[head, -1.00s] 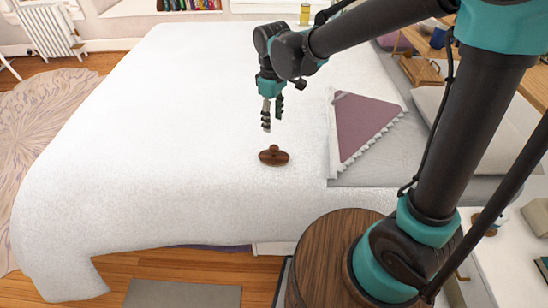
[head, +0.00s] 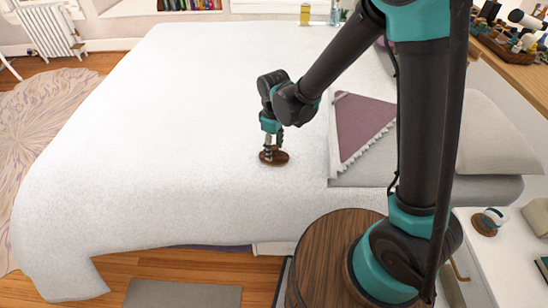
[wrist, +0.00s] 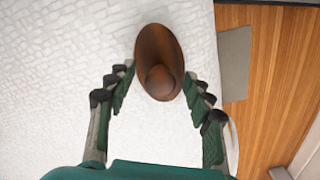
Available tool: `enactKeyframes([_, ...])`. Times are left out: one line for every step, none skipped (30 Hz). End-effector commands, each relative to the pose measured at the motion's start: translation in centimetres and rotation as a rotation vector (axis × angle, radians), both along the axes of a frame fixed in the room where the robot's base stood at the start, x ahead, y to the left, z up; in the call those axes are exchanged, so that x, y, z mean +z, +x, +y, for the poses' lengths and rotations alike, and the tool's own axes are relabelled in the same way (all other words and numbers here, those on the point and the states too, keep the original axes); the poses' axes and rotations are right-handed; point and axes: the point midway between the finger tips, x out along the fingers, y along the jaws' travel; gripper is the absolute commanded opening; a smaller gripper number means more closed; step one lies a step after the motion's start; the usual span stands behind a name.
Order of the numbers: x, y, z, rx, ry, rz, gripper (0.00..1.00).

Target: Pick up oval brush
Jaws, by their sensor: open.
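The oval brush (head: 281,158) is a dark brown wooden oval with a round knob on top. It lies on the white bedspread near the bed's front edge. My gripper (head: 273,151) is low over it, pointing down. The fingers are spread on either side with gaps to the knob. In the head view the fingers hide part of the brush.
The white bed (head: 150,120) is clear around the brush. A purple folded cloth (head: 362,125) lies to its right, by a grey pillow (head: 490,140). A round wooden stool (head: 318,255) stands in front of the bed. A grey mat (head: 182,294) lies on the wood floor.

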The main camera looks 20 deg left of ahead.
Motion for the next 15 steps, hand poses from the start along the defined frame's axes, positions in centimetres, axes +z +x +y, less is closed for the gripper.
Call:
enactKeyframes([-0.37,0.01,0.02,0.000,0.000,0.000,0.52])
enactKeyframes([-0.51,0.00,0.00,0.000,0.000,0.000,0.52])
enactKeyframes([-0.64,-0.02,-0.03,0.000,0.000,0.000,0.52])
enactKeyframes([-0.69,-0.03,-0.02,0.000,0.000,0.000,0.52])
enactKeyframes([-0.72,-0.03,-0.03,0.000,0.000,0.000,0.52])
enactKeyframes([-0.72,-0.03,-0.03,0.000,0.000,0.000,0.52])
enactKeyframes([-0.71,-0.03,-0.03,0.000,0.000,0.000,0.52])
enactKeyframes([-0.70,-0.02,-0.04,0.000,0.000,0.000,0.52])
enactKeyframes([-0.70,-0.02,-0.04,0.000,0.000,0.000,0.52])
enactKeyframes([-0.70,-0.02,-0.03,0.000,0.000,0.000,0.52])
enactKeyframes([-0.69,-0.02,-0.03,0.000,0.000,0.000,0.48])
enactKeyframes([-0.69,-0.02,-0.03,0.000,0.000,0.000,0.43])
enactKeyframes([-0.69,-0.02,-0.03,0.000,0.000,0.000,0.39])
enactKeyframes([-0.69,-0.02,-0.03,0.000,0.000,0.000,0.36])
enactKeyframes([-0.68,-0.02,-0.03,0.000,0.000,0.000,0.31])
